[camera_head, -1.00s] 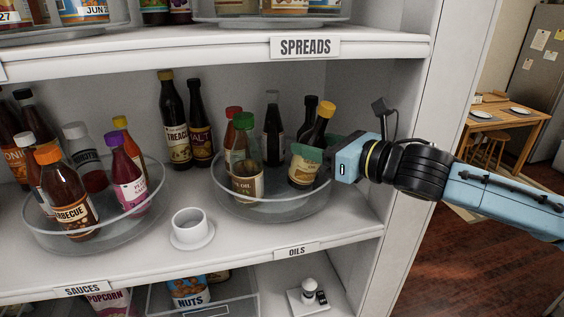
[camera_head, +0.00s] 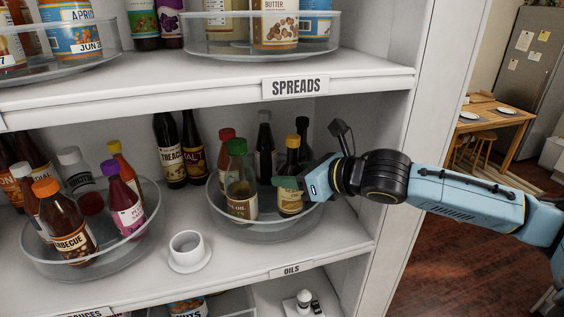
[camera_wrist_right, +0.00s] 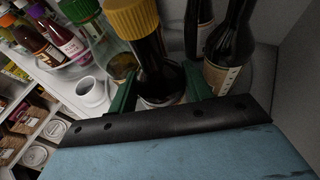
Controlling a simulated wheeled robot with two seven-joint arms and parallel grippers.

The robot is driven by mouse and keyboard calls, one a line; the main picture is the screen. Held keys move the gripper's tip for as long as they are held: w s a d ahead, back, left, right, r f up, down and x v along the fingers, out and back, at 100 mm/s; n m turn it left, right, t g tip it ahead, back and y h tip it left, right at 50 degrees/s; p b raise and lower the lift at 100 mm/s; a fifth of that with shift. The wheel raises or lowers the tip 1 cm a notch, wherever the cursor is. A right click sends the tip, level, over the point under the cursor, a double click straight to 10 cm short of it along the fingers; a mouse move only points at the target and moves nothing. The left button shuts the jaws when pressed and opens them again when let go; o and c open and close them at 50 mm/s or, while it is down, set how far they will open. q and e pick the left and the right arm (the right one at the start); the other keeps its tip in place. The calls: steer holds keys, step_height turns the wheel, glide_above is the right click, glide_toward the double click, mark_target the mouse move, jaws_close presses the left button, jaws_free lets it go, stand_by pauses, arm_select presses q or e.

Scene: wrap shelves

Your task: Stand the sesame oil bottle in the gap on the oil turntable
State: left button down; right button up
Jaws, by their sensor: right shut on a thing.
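The bottle in my right gripper (camera_head: 288,184) is dark with a yellow cap and a pale label; I take this bottle (camera_head: 290,201) as the sesame oil, though its label is too small to read. It stands nearly upright at the right side of the clear oil turntable (camera_head: 262,234), above the OILS label. In the right wrist view, the green fingers close around the bottle (camera_wrist_right: 150,55) below its yellow cap. I cannot tell whether its base touches the turntable floor. A green-capped bottle (camera_head: 240,190) and a red-capped one (camera_head: 227,145) stand left of it. My left gripper is not in view.
Dark bottles (camera_head: 264,150) stand behind on the turntable. A white cup on a saucer (camera_head: 188,250) is front left of it. The sauces turntable (camera_head: 90,268) is further left. The SPREADS shelf (camera_head: 200,85) is overhead, and the cabinet's right wall is close to my right arm.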

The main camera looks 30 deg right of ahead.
steer(key=shift+w+a+f, duration=0.1)
steer(key=shift+w+f, duration=0.15)
steer(key=shift+f, duration=0.55)
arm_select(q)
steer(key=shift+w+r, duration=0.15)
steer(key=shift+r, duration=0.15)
arm_select(e)
steer(key=shift+s, duration=0.2)
steer(key=shift+w, duration=0.1)
steer(key=o, duration=0.8)
steer(key=shift+f, duration=0.2)
steer(key=shift+c, duration=0.2)
steer(key=o, duration=0.5)
steer(key=shift+c, duration=0.2)
